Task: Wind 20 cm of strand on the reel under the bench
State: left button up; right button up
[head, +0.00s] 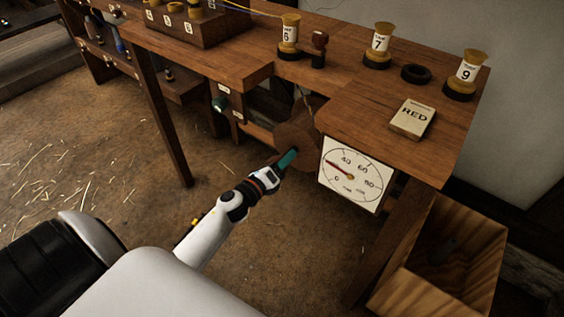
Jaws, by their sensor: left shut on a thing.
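The wooden reel (297,132) sits in the gap under the bench (395,95), partly hidden by the bench top. A thin pale strand (304,92) seems to run down to it. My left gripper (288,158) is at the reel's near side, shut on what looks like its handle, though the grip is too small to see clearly. A white dial (352,182) hangs at the bench front, right of the reel, marked 0, 40, 60, 80. Its red needle points up and left, between 0 and 40. My right gripper is not in view.
On the bench stand spools marked 6 (289,35), 7 (379,45) and 9 (464,74), a black ring (416,73) and a RED card box (412,119). A wooden bin (478,235) stands at lower right. The straw-strewn floor (110,170) is open at left.

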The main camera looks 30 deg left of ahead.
pick_arm(q)
jog(key=shift+f+m, duration=0.1)
jog(key=shift+m, duration=0.4)
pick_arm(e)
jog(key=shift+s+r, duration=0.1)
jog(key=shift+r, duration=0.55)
pick_arm(q)
jog(key=o, duration=1)
jog(key=shift+c, duration=0.2)
jog(key=shift+s, duration=0.1)
jog(key=s, duration=1.1)
jog(key=shift+s+a, duration=0.4)
jog(key=shift+a, duration=0.05)
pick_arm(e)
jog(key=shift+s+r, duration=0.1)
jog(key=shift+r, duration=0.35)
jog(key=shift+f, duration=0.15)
